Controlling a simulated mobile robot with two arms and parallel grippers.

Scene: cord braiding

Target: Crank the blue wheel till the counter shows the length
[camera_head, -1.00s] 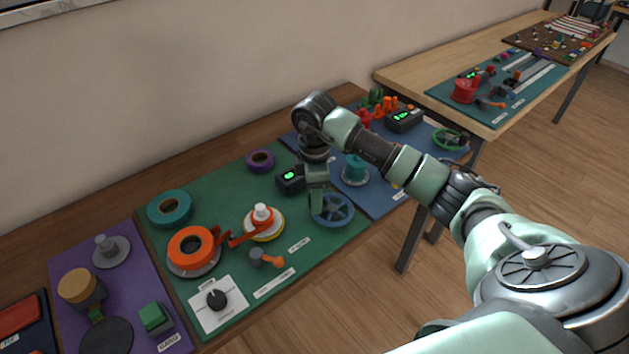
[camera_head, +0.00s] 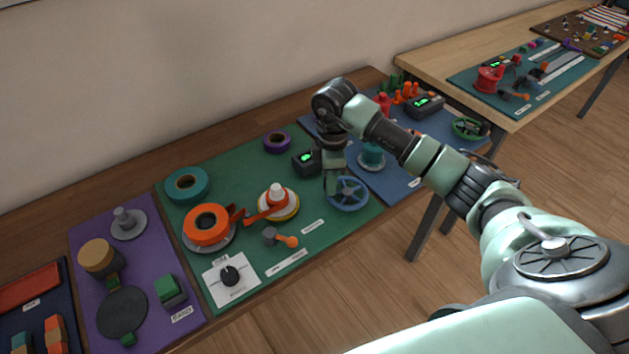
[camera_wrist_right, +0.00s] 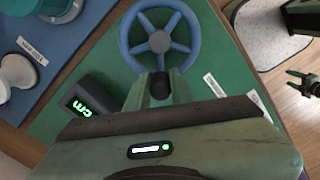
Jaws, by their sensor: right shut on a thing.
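The blue wheel (camera_head: 349,194) lies on the green mat (camera_head: 240,178) near its right front corner. It also shows at the top of the right wrist view (camera_wrist_right: 159,40), with its spokes and round hub. My right gripper (camera_head: 331,190) reaches down at the wheel's left side. In the right wrist view my right gripper (camera_wrist_right: 160,88) is shut on a dark knob at the wheel's rim. The counter (camera_head: 307,162) is a dark box with a lit green display, behind and left of the wheel. The display also shows in the right wrist view (camera_wrist_right: 82,107), but I cannot read a number.
A blue mat (camera_head: 405,172) with a second counter (camera_head: 425,106) lies to the right. A purple mat (camera_head: 150,325) lies left.

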